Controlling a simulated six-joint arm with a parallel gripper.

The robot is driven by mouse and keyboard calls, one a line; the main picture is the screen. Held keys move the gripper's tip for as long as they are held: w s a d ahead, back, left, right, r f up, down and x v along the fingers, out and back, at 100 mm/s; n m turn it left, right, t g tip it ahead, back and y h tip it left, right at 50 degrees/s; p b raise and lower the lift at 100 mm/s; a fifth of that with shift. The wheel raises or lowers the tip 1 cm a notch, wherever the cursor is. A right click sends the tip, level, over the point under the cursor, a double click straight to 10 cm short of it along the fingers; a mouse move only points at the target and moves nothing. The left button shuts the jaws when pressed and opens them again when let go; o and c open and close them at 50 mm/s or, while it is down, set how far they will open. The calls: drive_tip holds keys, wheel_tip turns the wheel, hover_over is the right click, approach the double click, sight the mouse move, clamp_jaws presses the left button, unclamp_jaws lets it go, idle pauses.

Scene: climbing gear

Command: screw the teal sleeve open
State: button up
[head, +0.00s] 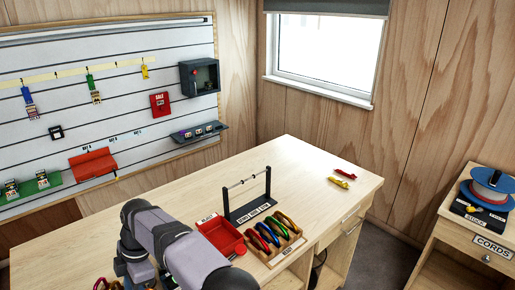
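I cannot make out a teal sleeve in the head view. Several coloured carabiners (268,231), red, blue, green and orange among them, stand in a wooden rack (289,252) near the front edge of the bench. They are too small to tell any sleeve on them. My grey and purple arm reaches over the bench at the lower middle and runs out of the bottom of the picture. My gripper is not visible, so its hold and its place relative to the carabiners are hidden.
A red tray (221,236) stands left of the rack. Behind it is a black stand with a horizontal bar (246,183). Red and yellow pieces (341,182) lie at the bench's right. A side table (452,232) holds a cord spool (488,190). The bench's back middle is clear.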

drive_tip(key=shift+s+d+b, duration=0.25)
drive_tip(key=shift+b, duration=0.35)
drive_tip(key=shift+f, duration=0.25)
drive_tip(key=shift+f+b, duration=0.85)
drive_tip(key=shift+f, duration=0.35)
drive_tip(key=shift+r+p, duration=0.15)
drive_tip(key=shift+p, duration=0.2)
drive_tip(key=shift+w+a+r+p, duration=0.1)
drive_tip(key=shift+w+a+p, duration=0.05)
drive_tip(key=shift+p, duration=0.2)
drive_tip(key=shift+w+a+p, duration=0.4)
drive_tip(key=shift+p, duration=0.8)
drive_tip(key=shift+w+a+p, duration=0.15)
drive_tip(key=shift+p, duration=0.4)
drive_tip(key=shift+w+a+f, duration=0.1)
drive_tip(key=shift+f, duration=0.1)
